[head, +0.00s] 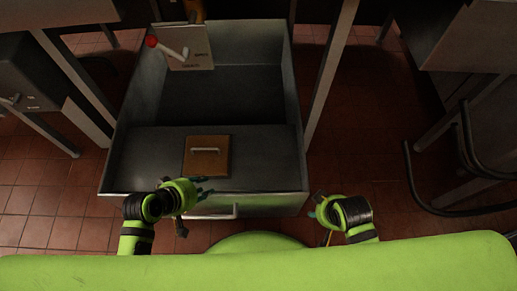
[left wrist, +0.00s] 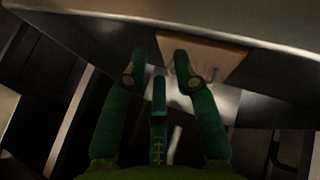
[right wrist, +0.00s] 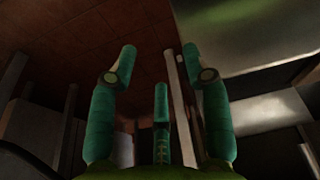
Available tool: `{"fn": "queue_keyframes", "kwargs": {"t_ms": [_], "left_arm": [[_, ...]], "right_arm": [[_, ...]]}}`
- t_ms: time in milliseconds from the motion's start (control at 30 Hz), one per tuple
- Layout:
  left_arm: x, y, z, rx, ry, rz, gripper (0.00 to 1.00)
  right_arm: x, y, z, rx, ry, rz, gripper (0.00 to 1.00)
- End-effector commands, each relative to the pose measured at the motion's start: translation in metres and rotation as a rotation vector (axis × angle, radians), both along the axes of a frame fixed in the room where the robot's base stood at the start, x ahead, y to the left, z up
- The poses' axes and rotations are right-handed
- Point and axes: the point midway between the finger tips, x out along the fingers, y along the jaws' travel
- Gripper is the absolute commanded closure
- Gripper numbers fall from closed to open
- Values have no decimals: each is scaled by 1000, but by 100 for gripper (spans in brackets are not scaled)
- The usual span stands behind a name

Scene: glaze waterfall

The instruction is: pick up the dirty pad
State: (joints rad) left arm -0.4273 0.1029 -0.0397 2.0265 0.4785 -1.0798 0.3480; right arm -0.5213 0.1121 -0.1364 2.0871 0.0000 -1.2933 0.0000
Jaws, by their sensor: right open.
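A brown flat piece, likely this pad (left wrist: 212,52), also shows beyond the fingers in the left wrist view. My left gripper (head: 203,185) is open and empty at the drawer's front rim, just short of the pad. My right gripper (head: 318,205) is open and empty, right of the drawer's front corner. It shows open in the right wrist view (right wrist: 160,65) too.
A pale square panel (head: 200,55) with faint marks stands at the drawer's back, with a white handle-like piece and a red knob (head: 152,41) by it. Metal table legs (head: 330,75) stand to the right. Black curved tubing (head: 413,185) is further right. Tiled floor (head: 365,130) is clear between.

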Motion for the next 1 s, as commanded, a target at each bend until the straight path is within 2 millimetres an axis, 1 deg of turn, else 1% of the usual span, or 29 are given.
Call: {"fn": "queue_keyframes", "kwargs": {"t_ms": [33, 167, 300, 433, 533, 767, 1000], "left_arm": [[11, -1, -4, -68, -3, 61, 71], [41, -2, -7, -288, -2, 261, 71], [74, 10, -12, -534, 12, 516, 71], [91, 21, -15, -665, 21, 658, 71], [99, 21, -19, -693, 21, 688, 71], [114, 11, -30, -691, 21, 684, 71], [137, -4, -47, -688, 21, 683, 71]], "right_arm": [[-1, 0, -11, 0, 6, 0, 51], [-3, 1, -37, -1, 17, 2, 51], [-8, 0, -67, -2, 30, 5, 51], [-11, 0, -81, -2, 33, 6, 51], [-9, 0, -80, -1, 30, 6, 51], [-4, 1, -63, 0, 16, 3, 51], [0, 0, -35, 1, -2, 0, 51]]}}
